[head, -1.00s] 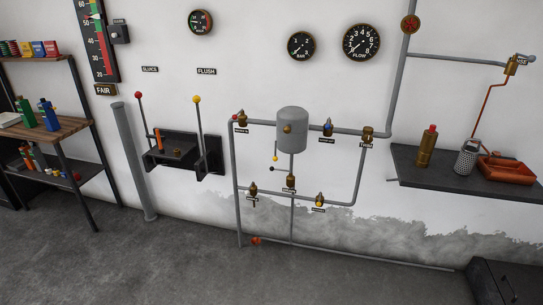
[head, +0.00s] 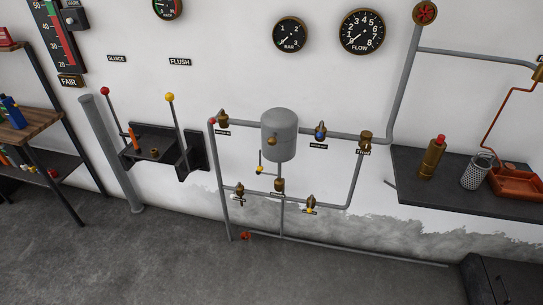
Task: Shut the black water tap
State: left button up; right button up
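Several small brass taps sit on grey pipework around a grey tank (head: 279,135) on the wall. Their labels are too small to read, so I cannot tell for certain which is the black water tap. One brass valve (head: 279,185) is below the tank, with a thin lever reaching left towards a small yellow knob (head: 258,171). Two lower taps sit on the bottom pipe, one at left (head: 239,189) and one at right (head: 310,203). A blue-handled tap (head: 320,131) is right of the tank. Neither gripper is in view.
Two tall levers, red-knobbed (head: 105,92) and yellow-knobbed (head: 169,98), stand left of the pipes. A dark shelf (head: 430,190) with a bottle (head: 432,158) juts out at right. A dark box (head: 500,280) is at the lower right. The floor (head: 150,260) before the pipes is clear.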

aim_at(258, 173)
jog(key=i+j+z, duration=0.25)
jog(key=i+j, duration=0.2)
jog(key=j, duration=0.15)
jog(key=i+j+z, duration=0.1)
jog(key=j, duration=0.2)
jog(key=i+j+z, duration=0.1)
jog(key=i+j, duration=0.15)
jog(key=i+j+z, duration=0.15)
jog(key=j, duration=0.3)
jog(key=i+j+z, duration=0.1)
jog(key=j, duration=0.25)
jog(key=i, duration=0.1)
